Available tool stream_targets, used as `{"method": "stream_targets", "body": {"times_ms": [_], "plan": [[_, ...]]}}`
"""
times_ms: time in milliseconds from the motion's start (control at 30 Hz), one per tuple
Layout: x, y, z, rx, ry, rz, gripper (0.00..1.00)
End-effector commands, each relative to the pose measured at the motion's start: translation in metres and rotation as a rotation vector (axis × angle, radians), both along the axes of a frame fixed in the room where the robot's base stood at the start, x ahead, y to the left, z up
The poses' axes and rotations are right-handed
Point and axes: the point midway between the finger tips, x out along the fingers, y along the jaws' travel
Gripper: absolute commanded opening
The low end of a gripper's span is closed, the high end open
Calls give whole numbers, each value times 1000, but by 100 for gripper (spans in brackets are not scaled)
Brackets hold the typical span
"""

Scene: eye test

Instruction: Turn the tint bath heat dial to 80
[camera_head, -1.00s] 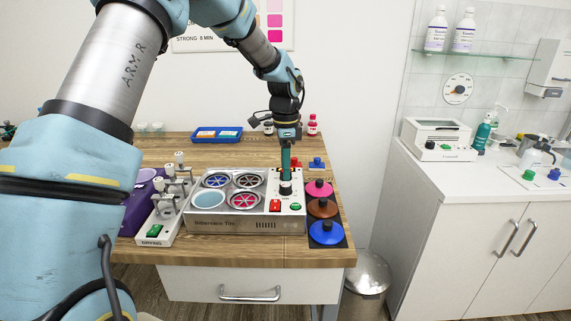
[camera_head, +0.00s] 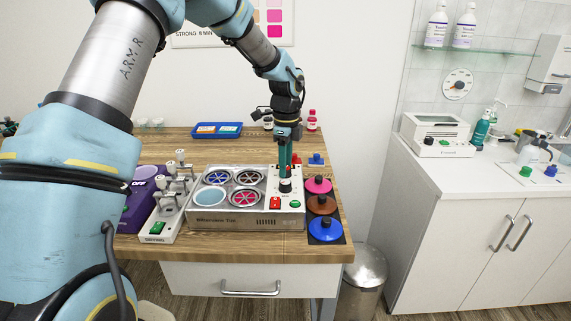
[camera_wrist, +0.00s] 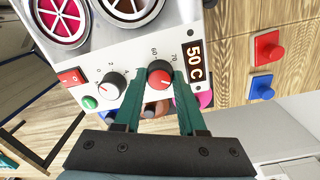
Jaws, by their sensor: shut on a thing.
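The tint bath (camera_head: 237,222) is a silver box on the wooden table, with round coloured wells and a control strip on its right. My gripper (camera_head: 286,178) points down at this strip, its green fingers shut on the heat dial (camera_wrist: 159,77). In the wrist view the dial has a red face, and the fingers touch its two sides. The numbers 60 and 70 are legible around it; other marks are hidden by the fingers. The display (camera_wrist: 195,62) beside it reads 50 C. I cannot tell exactly where the dial's pointer stands.
Pink, brown and blue (camera_head: 325,230) lids lie to the right.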

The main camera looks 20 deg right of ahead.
Motion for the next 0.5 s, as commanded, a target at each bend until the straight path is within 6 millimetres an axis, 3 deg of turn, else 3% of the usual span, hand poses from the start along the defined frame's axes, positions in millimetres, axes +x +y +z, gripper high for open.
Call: {"method": "stream_targets", "body": {"times_ms": [267, 300, 500], "plan": [[0, -1, 0, -2, -1, -1, 0], [0, -1, 0, -2, -1, -1, 42], [0, -1, 0, -1, 0, 0, 65]]}}
